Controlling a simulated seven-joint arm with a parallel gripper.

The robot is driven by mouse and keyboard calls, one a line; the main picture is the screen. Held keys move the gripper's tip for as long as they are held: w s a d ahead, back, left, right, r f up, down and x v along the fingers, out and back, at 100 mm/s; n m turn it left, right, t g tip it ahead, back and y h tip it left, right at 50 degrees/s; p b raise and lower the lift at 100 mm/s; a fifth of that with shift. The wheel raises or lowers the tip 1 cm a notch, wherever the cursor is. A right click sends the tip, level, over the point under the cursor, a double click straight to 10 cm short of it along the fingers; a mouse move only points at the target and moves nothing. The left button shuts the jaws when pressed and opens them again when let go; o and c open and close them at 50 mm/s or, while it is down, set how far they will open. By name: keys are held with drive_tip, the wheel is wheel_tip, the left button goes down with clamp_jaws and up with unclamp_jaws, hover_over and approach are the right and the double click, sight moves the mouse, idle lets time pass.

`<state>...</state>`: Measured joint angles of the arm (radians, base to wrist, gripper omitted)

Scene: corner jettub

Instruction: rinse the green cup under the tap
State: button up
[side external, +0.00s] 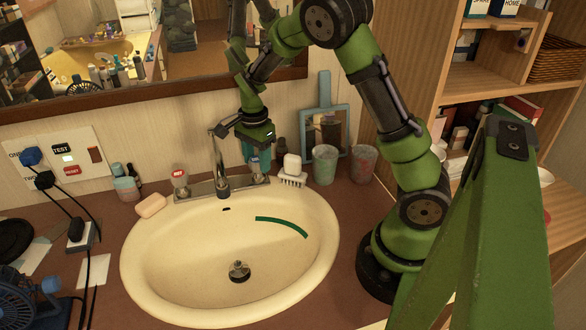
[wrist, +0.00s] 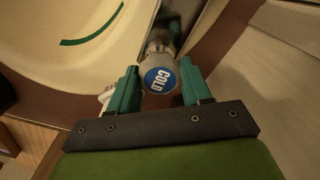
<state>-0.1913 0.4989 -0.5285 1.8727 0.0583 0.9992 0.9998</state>
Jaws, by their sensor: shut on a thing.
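My gripper (side external: 258,163) points down at the right side of the tap (side external: 221,165), behind the basin. In the wrist view its two teal fingers (wrist: 158,88) stand on either side of a round knob with a blue COLD label (wrist: 160,79), and they are shut on it. In the side view the fingers mostly hide this knob. The green cup (side external: 325,166) stands upright on the counter to the right of the gripper, apart from it. I cannot make out any water running from the spout.
The cream basin (side external: 135,262) is empty except for a dark green curved strip (side external: 284,222), also in the wrist view (wrist: 95,28). A white brush (side external: 292,172) and a reddish speckled cup (side external: 363,164) flank the green cup. A framed mirror (side external: 325,107) stands behind. Soap (side external: 151,205) lies left.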

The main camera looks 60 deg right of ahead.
drive_tip(key=shift+n, duration=0.3)
drive_tip(key=shift+r+n, duration=0.1)
drive_tip(key=shift+n, duration=2.7)
drive_tip(key=o, duration=1.1)
drive_tip(key=shift+c, duration=0.2)
wheel_tip(320, 180, up, 17)
